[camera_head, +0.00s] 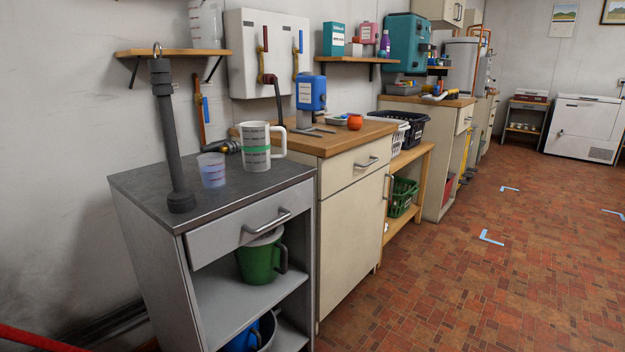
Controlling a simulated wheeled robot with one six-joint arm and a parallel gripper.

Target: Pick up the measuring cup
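A white jug (257,146) with a green band, printed marks and a handle on its right stands upright on the dark top of the near grey cabinet (150,185). A small translucent cup (212,170) with pink and blue marks stands in front and to the left of it. Both carry marks, and I cannot tell for sure which one is the measuring cup. My gripper is not in view.
A tall dark post (171,130) with a ring on top stands left of the small cup. A dark fitting (228,146) lies behind the cups. A wooden-topped cabinet (345,205) adjoins on the right. The tiled floor (470,285) at right is open.

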